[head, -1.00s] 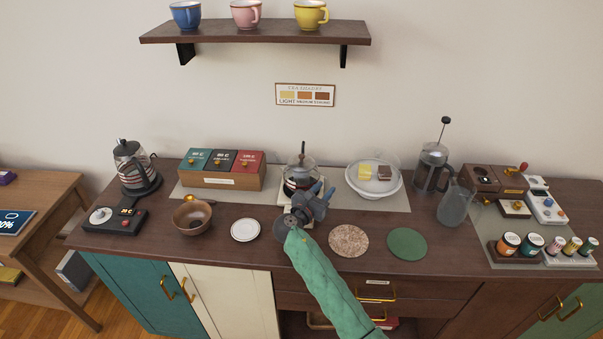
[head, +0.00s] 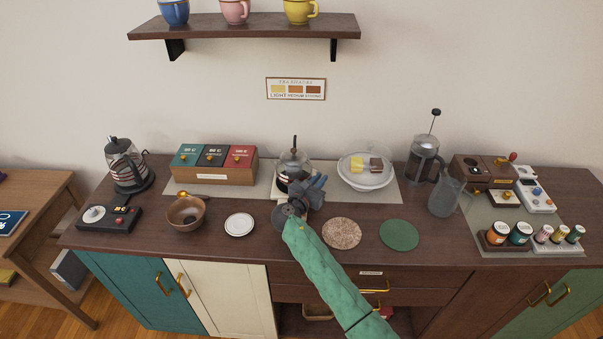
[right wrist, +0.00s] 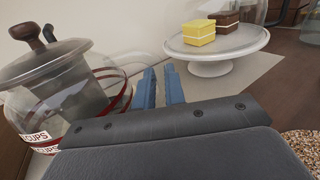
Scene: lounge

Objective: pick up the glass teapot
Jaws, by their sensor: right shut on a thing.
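The glass teapot (head: 287,177) stands upright at the back middle of the counter, behind my right gripper (head: 315,182). In the right wrist view the teapot (right wrist: 112,92) is at the left, with clear glass, red bands, cup markings, a dark inner strainer and a brown lid knob. My right gripper's blue fingers (right wrist: 162,87) are close together at the teapot's right side, shut on it. I cannot tell any gap under the teapot. My left gripper is not in view.
A white cake stand (head: 367,181) with two cake pieces is close on the right. A tea box (head: 214,177) is left of the teapot. A white coaster (head: 239,224), a speckled coaster (head: 342,233) and a green coaster (head: 399,235) lie in front. A wooden bowl (head: 186,213) stands further left.

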